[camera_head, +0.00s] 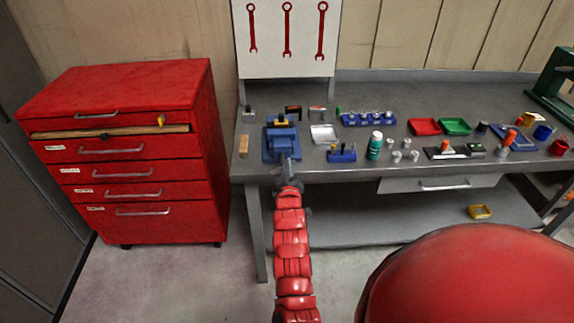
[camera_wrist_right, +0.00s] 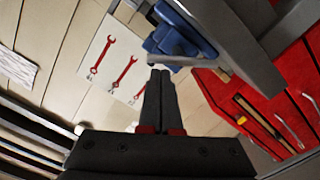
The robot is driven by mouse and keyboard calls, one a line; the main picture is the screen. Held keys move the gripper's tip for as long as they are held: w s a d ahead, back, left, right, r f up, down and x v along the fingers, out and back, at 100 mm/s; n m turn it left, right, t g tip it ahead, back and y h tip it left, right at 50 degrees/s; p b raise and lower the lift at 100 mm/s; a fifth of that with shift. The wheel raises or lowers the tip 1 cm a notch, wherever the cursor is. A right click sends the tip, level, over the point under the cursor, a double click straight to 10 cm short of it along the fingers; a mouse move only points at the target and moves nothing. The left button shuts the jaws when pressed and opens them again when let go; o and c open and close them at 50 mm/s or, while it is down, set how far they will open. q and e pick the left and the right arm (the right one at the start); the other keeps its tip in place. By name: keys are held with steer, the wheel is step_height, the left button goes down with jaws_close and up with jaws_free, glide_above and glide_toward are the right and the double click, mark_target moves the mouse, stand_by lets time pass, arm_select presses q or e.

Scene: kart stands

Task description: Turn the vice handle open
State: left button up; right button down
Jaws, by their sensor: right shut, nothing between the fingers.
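The blue vice (camera_head: 281,142) stands on the front left of the grey workbench. My right gripper (camera_head: 287,172) is just in front of the vice at the bench's front edge and partly hides its front. In the right wrist view the two dark fingers (camera_wrist_right: 160,75) are together with nothing between them. The vice (camera_wrist_right: 178,35) shows just beyond the fingertips. A thin grey bar (camera_wrist_right: 172,62) on the vice's near side, which looks like its handle, lies close to the fingertips. I cannot tell whether they touch. My left gripper is not in view.
The grey workbench (camera_head: 350,170) also holds a silver tray (camera_head: 324,134), a blue holder (camera_head: 342,155), a green bottle (camera_head: 375,146) and red and green trays right of the vice. A wooden block (camera_head: 244,146) is left of it. A red drawer cabinet (camera_head: 130,150) stands left.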

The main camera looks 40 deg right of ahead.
steer(key=shift+d+m+b, duration=0.1)
steer(key=shift+m+b, duration=0.3)
steer(key=shift+b, duration=0.2)
steer(key=shift+s+f+m+b, duration=0.15)
steer(key=shift+m+b, duration=0.15)
steer(key=shift+b, duration=0.2)
steer(key=m+b, duration=0.1)
steer(key=b, duration=0.1)
steer(key=m+b, duration=0.2)
steer(key=d+f+m+b, duration=0.1)
steer(key=m+b, duration=0.1)
steer(key=shift+s+y, duration=0.3)
stand_by(0.3)
steer(key=shift+d+b, duration=0.1)
steer(key=shift+b, duration=0.2)
stand_by(0.4)
